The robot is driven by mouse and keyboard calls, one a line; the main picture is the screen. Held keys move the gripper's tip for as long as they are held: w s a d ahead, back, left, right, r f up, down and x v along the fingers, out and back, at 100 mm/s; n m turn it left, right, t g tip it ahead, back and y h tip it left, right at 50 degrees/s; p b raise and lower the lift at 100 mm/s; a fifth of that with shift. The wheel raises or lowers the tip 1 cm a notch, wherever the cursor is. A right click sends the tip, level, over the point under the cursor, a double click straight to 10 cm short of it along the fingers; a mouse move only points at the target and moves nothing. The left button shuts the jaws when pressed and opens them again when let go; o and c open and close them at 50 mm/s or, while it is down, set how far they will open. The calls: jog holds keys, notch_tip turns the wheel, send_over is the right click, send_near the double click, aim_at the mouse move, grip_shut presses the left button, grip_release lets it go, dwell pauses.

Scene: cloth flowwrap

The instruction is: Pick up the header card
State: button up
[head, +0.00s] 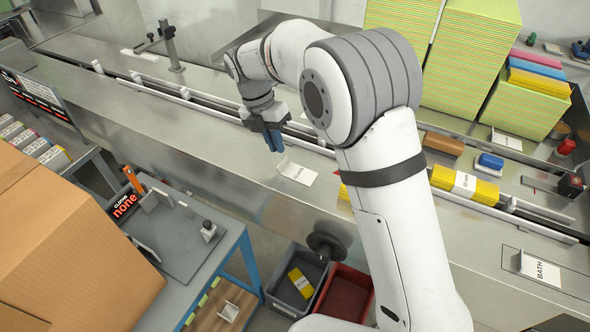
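A white folded header card (298,174) with dark print too small to read surely lies on the steel deck near the middle of the head view. My gripper (274,142), with blue fingers pointing down, is just behind and left of this card. The fingers look close together, and I cannot tell whether there is a gap between them. No card shows in them. Another white folded card marked BATH (540,268) lies at the right front of the deck.
A conveyor channel with white pushers runs across the deck; a yellow pack with a white band (465,186) sits in it at right. Yellow-green cloth stacks (478,40) stand at the back. A grey bin (286,301) and red bin (345,296) are below the front edge.

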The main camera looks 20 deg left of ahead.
aim_at(298, 170)
jog(key=p+x, duration=0.1)
jog(key=x, duration=0.4)
jog(key=shift+a, duration=0.1)
jog(key=shift+c, duration=0.4)
grip_shut()
